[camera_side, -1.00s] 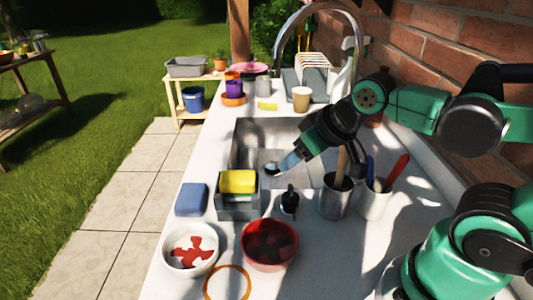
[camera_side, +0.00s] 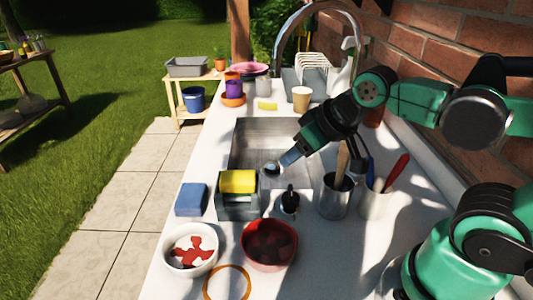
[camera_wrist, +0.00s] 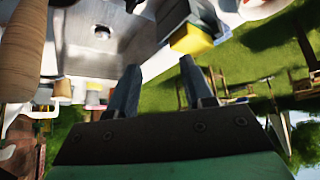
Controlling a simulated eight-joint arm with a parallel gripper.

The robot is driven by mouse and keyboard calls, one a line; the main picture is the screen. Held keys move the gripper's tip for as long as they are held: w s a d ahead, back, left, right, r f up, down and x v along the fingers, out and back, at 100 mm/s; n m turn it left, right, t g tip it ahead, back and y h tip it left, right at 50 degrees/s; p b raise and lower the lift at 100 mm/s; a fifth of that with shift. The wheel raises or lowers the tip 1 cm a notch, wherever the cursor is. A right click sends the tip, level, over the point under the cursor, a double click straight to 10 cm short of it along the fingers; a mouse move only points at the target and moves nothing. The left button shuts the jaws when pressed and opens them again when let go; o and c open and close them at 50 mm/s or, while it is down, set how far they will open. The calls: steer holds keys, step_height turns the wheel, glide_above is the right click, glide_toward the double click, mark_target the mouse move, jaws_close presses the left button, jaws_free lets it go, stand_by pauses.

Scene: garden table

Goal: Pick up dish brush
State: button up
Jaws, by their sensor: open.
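My gripper (camera_side: 289,158) is open and empty above the near part of the sink, and its two fingers (camera_wrist: 160,85) stand apart in the wrist view. No head of a dish brush shows clearly. A wooden handle (camera_side: 342,160) stands in a metal cup (camera_side: 334,203), below and right of my gripper, its lower end hidden. A wooden handle also shows large at the left edge of the wrist view (camera_wrist: 22,55). A small black-topped item (camera_side: 290,198) stands on the counter left of the cup. I cannot tell which of these is the dish brush.
A second cup (camera_side: 374,205) holds a red handle (camera_side: 397,170) and a blue one. A grey caddy (camera_side: 238,208) with a yellow sponge (camera_side: 238,181), a blue sponge (camera_side: 190,199), a white bowl (camera_side: 190,262) and a red bowl (camera_side: 268,263) crowd the near left counter. A brick wall bounds the right.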

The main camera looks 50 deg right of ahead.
step_height(320, 180, up, 8)
steer(key=s+d+m+g, duration=0.1)
steer(key=d+m+g, duration=0.1)
steer(key=d+m, duration=0.1)
steer(key=s+d+m+g, duration=0.1)
steer(key=d+m+g, duration=0.1)
steer(key=m, duration=0.1)
steer(key=s+d+m+g, duration=0.2)
steer(key=d+m+g, duration=0.1)
steer(key=shift+d, duration=0.3)
glide_toward(341, 171)
steer(key=shift+w+d+f, duration=0.15)
steer(key=shift+w+d, duration=0.1)
steer(key=shift+d, duration=0.1)
steer(key=shift+f, duration=3.15)
jaws_close()
